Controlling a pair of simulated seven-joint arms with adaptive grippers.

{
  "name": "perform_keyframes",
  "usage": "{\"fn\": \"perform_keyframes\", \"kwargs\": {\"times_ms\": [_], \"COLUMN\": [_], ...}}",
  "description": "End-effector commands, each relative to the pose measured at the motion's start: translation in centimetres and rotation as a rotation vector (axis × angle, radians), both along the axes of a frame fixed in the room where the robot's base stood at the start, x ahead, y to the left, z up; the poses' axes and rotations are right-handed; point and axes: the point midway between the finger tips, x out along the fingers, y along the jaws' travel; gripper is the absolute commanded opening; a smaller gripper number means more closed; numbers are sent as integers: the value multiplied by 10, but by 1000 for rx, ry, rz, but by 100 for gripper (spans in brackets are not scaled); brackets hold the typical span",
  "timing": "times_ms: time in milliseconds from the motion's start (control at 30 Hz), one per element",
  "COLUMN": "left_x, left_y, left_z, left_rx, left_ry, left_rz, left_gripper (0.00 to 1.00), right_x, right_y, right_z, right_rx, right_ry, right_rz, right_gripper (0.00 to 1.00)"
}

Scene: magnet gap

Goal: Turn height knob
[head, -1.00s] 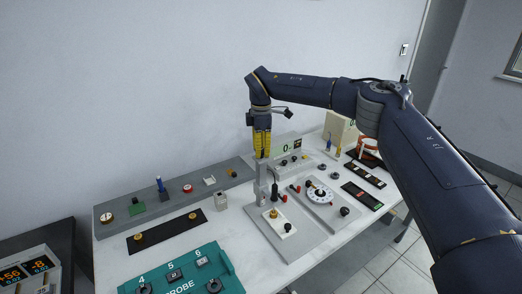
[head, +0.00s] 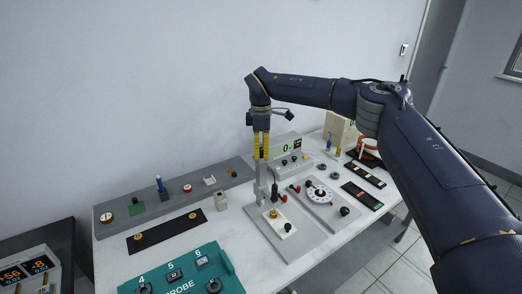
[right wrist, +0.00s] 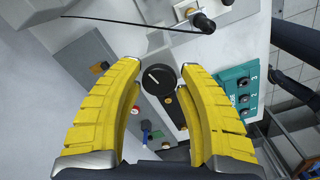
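A round black knob (right wrist: 158,79) with a white pointer line shows in the right wrist view. I take it for the height knob. It appears to be on top of the grey post (head: 260,186) of the stand in the head view, where I cannot make the knob out. My right gripper (head: 261,156) points straight down over that post. In the right wrist view its yellow fingers (right wrist: 161,68) are open, one on each side of the knob. Small gaps seem to show on both sides, but contact is hard to judge. My left gripper is not in view.
A grey base plate (head: 290,244) carries a white block with a brass knob (head: 273,213). To its right is a white dial (head: 320,193). A teal probe box (head: 232,284) is at the front. A long grey rack (head: 122,222) lies along the wall.

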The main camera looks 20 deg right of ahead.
Motion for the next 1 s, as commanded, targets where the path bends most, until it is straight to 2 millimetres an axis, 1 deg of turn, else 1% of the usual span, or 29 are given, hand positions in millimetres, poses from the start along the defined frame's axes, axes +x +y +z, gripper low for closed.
{"fn": "perform_keyframes", "kwargs": {"times_ms": [33,133,167,400,533,667,1000], "left_x": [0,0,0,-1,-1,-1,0], "left_y": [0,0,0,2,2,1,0], "left_z": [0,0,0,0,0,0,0], "left_rx": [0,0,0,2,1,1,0], "left_ry": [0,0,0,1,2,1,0], "left_rz": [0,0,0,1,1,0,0], "left_gripper": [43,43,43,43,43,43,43], "right_x": [0,0,0,1,1,1,1], "right_y": [0,0,0,0,0,0,0], "right_z": [0,1,1,2,9,27,85], "right_rx": [0,1,0,0,1,1,-1], "right_ry": [-1,-1,-2,-2,-4,-5,-5], "right_rz": [0,0,0,0,1,0,-1], "right_gripper": [44,56,58,58,58,58,58]}}
